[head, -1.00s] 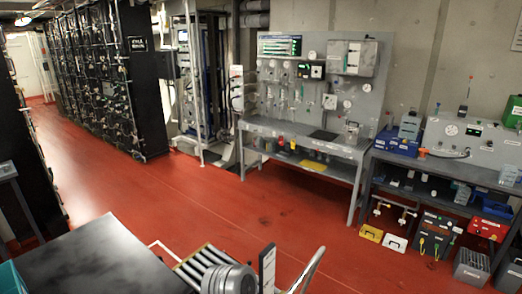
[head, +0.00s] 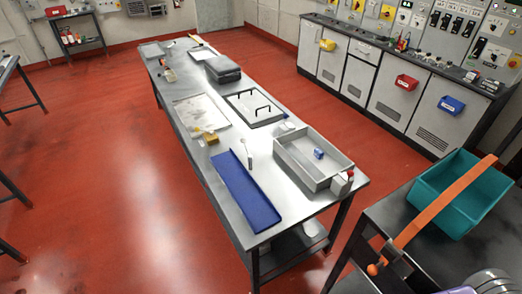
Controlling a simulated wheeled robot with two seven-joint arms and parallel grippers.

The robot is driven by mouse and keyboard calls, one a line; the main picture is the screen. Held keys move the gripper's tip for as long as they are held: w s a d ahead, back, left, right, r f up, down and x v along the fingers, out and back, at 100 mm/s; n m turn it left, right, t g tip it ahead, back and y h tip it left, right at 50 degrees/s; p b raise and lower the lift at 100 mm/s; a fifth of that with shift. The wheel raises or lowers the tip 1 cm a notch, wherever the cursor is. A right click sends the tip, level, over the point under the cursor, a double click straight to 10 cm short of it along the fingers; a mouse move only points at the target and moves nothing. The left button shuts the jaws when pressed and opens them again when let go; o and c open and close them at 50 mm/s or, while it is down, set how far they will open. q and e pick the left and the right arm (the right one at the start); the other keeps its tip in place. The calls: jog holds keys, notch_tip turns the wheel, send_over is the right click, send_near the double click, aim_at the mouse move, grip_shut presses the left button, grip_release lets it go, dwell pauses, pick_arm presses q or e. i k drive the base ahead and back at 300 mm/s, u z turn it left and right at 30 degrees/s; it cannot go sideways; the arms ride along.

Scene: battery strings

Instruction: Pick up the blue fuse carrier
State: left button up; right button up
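A small blue block (head: 319,153), which looks like the blue fuse carrier, lies inside a shallow grey tray (head: 283,165). The tray sits at the near right end of a long steel table (head: 224,152). The block is small in the head view, with a pale mark on it, and its finer details cannot be made out. Neither of my grippers shows in the head view.
A long blue tray (head: 243,188) lies left of the grey tray. A teal bin (head: 458,190) and an orange bar (head: 440,205) are at right. Red floor left is clear.

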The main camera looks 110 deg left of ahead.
aim_at(318, 152)
jog(key=u, duration=4)
